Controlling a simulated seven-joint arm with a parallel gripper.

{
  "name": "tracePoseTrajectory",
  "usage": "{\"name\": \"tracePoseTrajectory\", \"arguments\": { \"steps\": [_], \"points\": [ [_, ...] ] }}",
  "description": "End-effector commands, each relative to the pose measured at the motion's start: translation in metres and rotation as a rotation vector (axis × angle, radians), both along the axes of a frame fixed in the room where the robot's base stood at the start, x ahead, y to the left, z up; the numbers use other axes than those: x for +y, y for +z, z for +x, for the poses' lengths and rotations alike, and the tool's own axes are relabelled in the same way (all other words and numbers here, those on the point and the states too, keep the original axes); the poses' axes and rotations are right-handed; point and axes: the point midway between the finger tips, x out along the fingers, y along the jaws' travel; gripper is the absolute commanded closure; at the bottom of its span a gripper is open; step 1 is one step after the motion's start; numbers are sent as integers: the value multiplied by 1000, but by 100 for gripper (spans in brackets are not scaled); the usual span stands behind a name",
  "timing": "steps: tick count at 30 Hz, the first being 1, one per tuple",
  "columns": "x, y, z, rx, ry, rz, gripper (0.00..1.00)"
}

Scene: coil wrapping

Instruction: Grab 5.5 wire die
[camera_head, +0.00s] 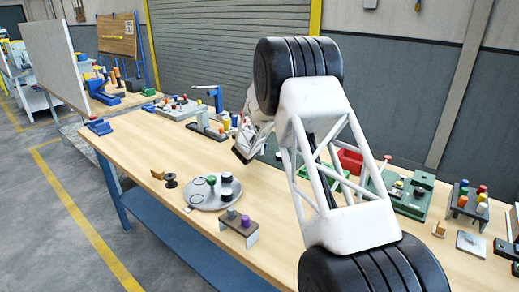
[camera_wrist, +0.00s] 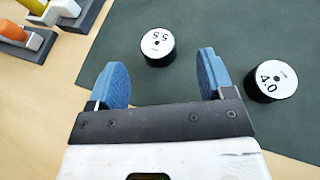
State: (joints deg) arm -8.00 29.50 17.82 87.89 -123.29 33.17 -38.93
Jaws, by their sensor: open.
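The 5.5 wire die (camera_wrist: 157,46) is a short black cylinder with a white top marked 5.5. It lies on a dark green mat (camera_wrist: 215,20) in the wrist view. My gripper (camera_wrist: 160,80) is open, with blue fingers apart and nothing between them. The 5.5 die is just beyond the fingertips, between their lines and nearer the left-right middle. A second die marked 4.0 (camera_wrist: 271,81) lies to the right, outside the right finger. In the head view my gripper (camera_head: 240,152) is over the table, and my arm hides most of the mat; the dies cannot be made out there.
A grey round plate (camera_head: 208,195) with small parts stands at the table's front. A stand with coloured pegs (camera_wrist: 55,18) is at the upper left of the wrist view.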

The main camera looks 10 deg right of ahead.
Motion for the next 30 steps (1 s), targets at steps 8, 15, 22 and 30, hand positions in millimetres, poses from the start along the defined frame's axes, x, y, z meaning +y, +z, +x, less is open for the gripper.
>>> {"name": "tracePoseTrajectory", "arguments": {
  "steps": [8, 15, 22, 30],
  "points": [
    [-1, -2, 4, 0, 0, 0, 25],
    [-5, -9, 18, 0, 0, 0, 25],
    [-11, -18, 34, 1, 0, 0, 25],
    [-14, -22, 45, 0, 0, 0, 25]
  ]
}}
